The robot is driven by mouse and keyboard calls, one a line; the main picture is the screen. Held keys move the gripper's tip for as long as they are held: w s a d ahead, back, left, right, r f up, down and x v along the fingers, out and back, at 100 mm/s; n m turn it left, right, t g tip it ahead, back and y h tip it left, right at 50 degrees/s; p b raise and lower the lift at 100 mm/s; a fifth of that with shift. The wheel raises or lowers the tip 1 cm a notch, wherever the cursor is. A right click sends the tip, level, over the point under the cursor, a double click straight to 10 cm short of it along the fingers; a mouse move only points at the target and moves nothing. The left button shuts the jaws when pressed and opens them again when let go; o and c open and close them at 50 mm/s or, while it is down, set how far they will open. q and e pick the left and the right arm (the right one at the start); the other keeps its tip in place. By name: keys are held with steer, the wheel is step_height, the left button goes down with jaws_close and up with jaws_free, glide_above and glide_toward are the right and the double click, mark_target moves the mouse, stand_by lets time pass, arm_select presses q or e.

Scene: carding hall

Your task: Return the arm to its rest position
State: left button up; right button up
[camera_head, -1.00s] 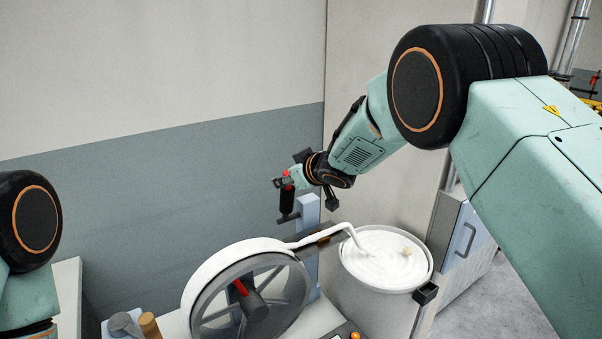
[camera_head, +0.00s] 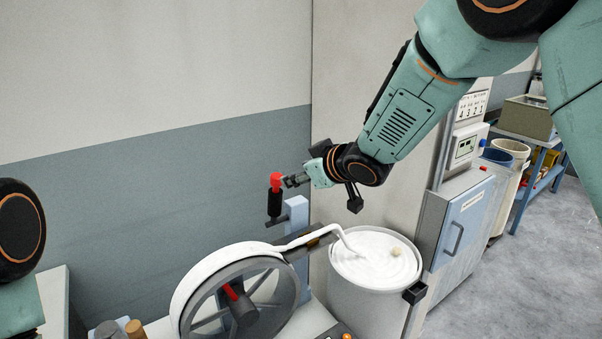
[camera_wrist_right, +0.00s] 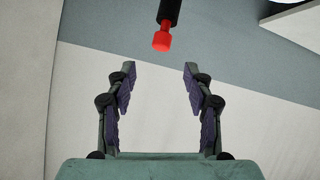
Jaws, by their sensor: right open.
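My right gripper (camera_head: 294,181) is at the middle of the head view, beside a black handle with a red cap (camera_head: 275,196). In the right wrist view my right gripper (camera_wrist_right: 159,85) has its two fingers wide apart with nothing between them. The red cap (camera_wrist_right: 162,40) shows beyond the fingertips there, apart from them. My right arm comes in from the upper right and reaches across toward the handle. Part of my left arm shows at the left edge of the head view; its gripper is out of view.
Below the handle is a large wheel (camera_head: 187,286) with a white band. A white sliver runs from it into a round can (camera_head: 335,262) of coiled white fibre. A grey-blue cabinet (camera_head: 470,217) stands right of the can. Open floor (camera_head: 520,270) lies further right.

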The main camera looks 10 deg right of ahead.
steer(key=shift+a, duration=0.1)
steer(key=s+d+f+m+g+h+b, duration=0.15)
steer(key=s+f+b, duration=0.25)
steer(key=s+f, duration=0.5)
steer(key=s+d+f+m+g+h+b, duration=0.1)
steer(key=s+d+f+m+g+b, duration=0.2)
steer(key=f, duration=1.1)
steer(key=s+d+f+m+h+b, duration=0.1)
steer(key=s+f+b, duration=0.3)
steer(key=s+f, duration=0.55)
steer(key=s+d+f+m+g+h+b, duration=0.1)
steer(key=s+f+g+b, duration=0.6)
steer(key=s+f+b, duration=0.7)
steer(key=s+d+f+m, duration=0.1)
steer(key=s+d+f, duration=0.1)
steer(key=s+f, duration=1.1)
steer(key=shift+f, duration=0.3)
steer(key=shift+d, duration=0.15)
steer(key=shift+w, duration=0.1)
